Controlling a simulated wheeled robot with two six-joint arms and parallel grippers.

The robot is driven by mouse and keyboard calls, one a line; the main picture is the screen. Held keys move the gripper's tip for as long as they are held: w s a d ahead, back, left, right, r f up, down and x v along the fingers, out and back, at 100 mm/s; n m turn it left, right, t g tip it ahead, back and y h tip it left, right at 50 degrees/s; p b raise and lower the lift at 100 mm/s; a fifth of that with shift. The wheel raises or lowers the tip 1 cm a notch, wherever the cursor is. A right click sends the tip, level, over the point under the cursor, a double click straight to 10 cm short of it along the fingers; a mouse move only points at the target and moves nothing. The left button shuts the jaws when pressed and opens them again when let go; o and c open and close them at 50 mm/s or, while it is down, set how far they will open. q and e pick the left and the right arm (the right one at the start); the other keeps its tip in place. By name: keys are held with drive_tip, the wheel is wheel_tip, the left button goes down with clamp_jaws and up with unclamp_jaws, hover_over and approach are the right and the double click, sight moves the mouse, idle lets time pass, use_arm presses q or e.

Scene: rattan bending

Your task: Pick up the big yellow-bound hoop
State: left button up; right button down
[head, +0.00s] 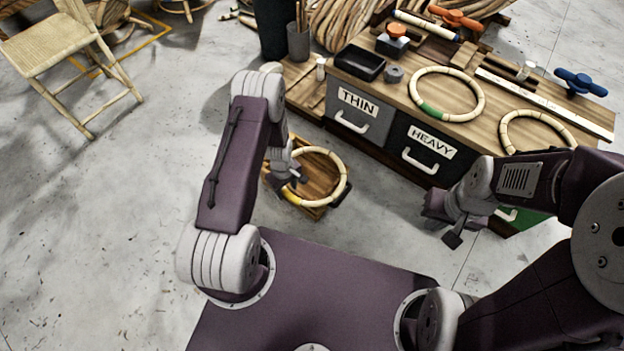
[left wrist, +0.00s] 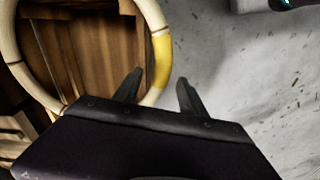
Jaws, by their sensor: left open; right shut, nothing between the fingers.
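The big yellow-bound hoop (head: 345,182) is pale, with a yellow binding on its near left side. It rests on or over a wooden crate (head: 310,210). In the left wrist view, the hoop's yellow binding (left wrist: 162,62) shows just beyond the fingers, and the rim runs down behind the left-hand finger. My left gripper (head: 297,178) is at the hoop's left side; in the left wrist view its fingers (left wrist: 158,92) are apart, with no hold on the hoop. I cannot tell the exact height gap. My right gripper (head: 452,232) is shut and empty, in front of the bench.
The workbench (head: 490,135) has drawers marked THIN and HEAVY. A green-bound hoop (head: 481,98) and another pale hoop (head: 503,130) lie on top, with a black tray (head: 360,62) and clamps. A folding chair (head: 50,50) stands far left.

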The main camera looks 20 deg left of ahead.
use_arm(q)
drive_tip(key=shift+f, duration=0.3)
drive_tip(key=shift+c, duration=0.6)
clamp_jaws()
